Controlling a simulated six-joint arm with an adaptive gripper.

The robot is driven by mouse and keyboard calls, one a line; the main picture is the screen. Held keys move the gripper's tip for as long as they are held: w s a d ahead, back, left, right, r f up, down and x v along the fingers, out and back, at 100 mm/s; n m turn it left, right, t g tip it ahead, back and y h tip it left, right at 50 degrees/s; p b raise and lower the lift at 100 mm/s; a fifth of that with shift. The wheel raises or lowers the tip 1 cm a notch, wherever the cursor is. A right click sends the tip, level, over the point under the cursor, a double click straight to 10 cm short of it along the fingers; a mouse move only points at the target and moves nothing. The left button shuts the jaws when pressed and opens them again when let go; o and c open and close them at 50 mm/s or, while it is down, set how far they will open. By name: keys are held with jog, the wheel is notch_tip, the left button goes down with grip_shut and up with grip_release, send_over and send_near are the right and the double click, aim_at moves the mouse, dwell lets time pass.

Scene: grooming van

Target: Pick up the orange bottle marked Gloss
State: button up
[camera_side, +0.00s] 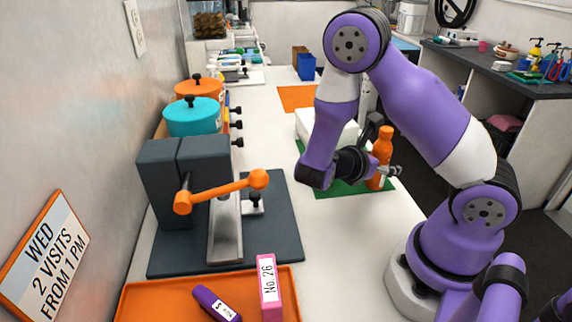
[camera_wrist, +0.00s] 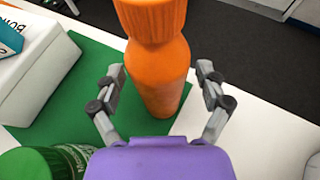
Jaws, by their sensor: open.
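The orange bottle (camera_side: 382,152) stands upright on the green mat (camera_side: 334,188) in the side view. In the wrist view the orange bottle (camera_wrist: 158,65) rises between the two fingers, and its label does not show. My gripper (camera_wrist: 160,82) is open, with one finger on each side of the bottle and a gap visible on both sides. In the side view my gripper (camera_side: 388,172) is at the bottle's lower part, partly hidden by the bottle and my wrist.
A white box (camera_wrist: 38,62) stands left of the bottle, and a green-capped container (camera_wrist: 30,163) is close at the lower left. The table edge is just beyond the bottle.

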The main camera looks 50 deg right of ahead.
jog(key=c, duration=1.3)
jog(key=shift+c, duration=0.2)
